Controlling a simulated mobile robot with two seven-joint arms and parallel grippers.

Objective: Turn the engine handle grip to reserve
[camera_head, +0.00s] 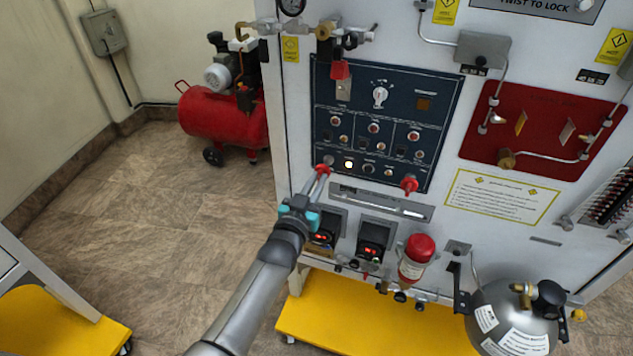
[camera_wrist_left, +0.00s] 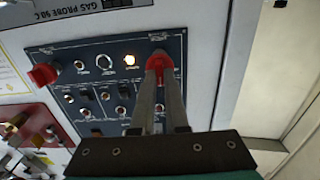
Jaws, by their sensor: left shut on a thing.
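A dark blue control panel (camera_head: 440,85) is on the front of the white trainer cabinet. A red handle grip (camera_wrist_left: 160,60) is at the panel's lower left corner in the head view and at its upper right in the wrist view. My left gripper (camera_head: 324,168) is shut on this grip, with a long finger on each side of it; the fingers show in the wrist view (camera_wrist_left: 161,75). They hide part of the grip. A second red handle (camera_head: 409,185) is at the panel's lower right and also shows in the wrist view (camera_wrist_left: 43,75). Labels beside the handles are too small to read.
A lit white button (camera_head: 348,164) sits just right of the held grip. Two boxes with red displays (camera_head: 372,250), a red-capped canister (camera_head: 416,255) and a grey tank (camera_head: 515,315) are below the panel. A red compressor (camera_head: 225,115) stands left; the floor between is clear.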

